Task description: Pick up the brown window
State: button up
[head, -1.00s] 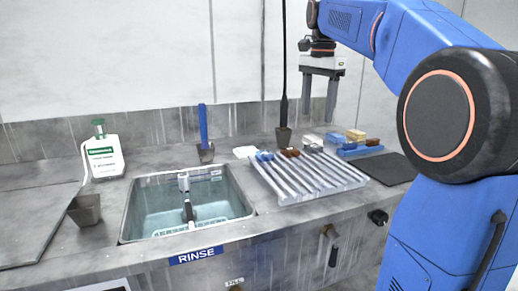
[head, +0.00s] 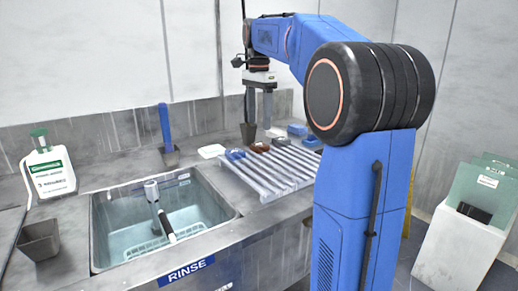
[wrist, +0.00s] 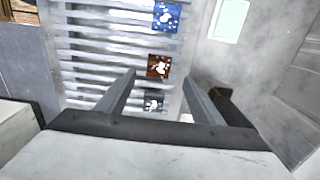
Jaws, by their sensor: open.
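The brown window (head: 260,147) is a small square piece lying on the ribbed rack (head: 270,175), near its back edge. In the wrist view the brown window (wrist: 158,66) lies between a blue window (wrist: 167,16) and a grey one (wrist: 153,100). My gripper (head: 258,120) points down over the back of the rack, fingers apart and empty. In the wrist view my gripper (wrist: 159,78) has its fingertips either side of the brown window's lower edge, apparently above it. The exact height gap cannot be told.
The sink (head: 165,218) is left of the rack. A dark cup (head: 248,134) stands behind the rack, close to my gripper. A white bin (head: 460,245) is at far right.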

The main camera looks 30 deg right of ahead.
aim_at(260, 145)
jog(key=shift+s+d+f, duration=0.1)
jog(key=shift+s+f, duration=0.05)
jog(key=shift+f, duration=3.9)
jog(key=c, duration=1.2)
